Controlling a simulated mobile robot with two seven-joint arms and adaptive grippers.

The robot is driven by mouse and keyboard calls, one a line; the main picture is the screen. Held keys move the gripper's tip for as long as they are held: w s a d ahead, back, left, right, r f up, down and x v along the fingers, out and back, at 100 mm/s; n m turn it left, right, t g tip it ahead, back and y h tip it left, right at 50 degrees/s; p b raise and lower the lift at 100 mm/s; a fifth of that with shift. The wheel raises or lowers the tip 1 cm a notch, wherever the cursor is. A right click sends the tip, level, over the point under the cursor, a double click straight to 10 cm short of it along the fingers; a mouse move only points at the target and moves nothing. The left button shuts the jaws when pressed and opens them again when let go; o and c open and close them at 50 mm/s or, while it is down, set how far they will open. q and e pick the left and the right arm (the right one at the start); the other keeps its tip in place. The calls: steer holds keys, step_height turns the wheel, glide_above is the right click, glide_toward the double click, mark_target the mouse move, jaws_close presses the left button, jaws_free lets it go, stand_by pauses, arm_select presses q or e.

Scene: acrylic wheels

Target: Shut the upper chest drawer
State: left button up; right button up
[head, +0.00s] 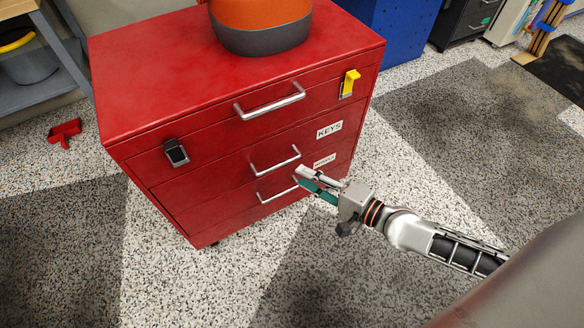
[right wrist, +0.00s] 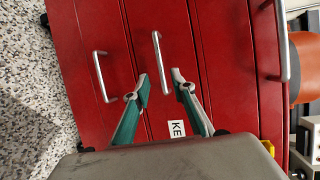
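The red chest (head: 220,75) stands in front of me, with three metal handles one above another. The middle handle (head: 275,160) is on the drawer front labelled KEYS (head: 329,130); the top handle (head: 270,102) is between two latches. The fronts look close to flush; I cannot tell whether a small gap remains at any drawer. My right gripper (head: 300,176) is open and empty, in front of the lower right part of the chest. In the right wrist view its fingertips (right wrist: 160,88) point at the KEYS front, beside the middle handle (right wrist: 157,62). Contact is unclear. My left gripper is not in view.
An orange and grey object (head: 262,25) sits on the chest. A black latch (head: 176,152) and a yellow latch (head: 349,83) are on its front. A shelf (head: 40,70) and a red dustpan (head: 64,132) are at left.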

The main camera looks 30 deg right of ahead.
steer(key=shift+v, duration=1.5)
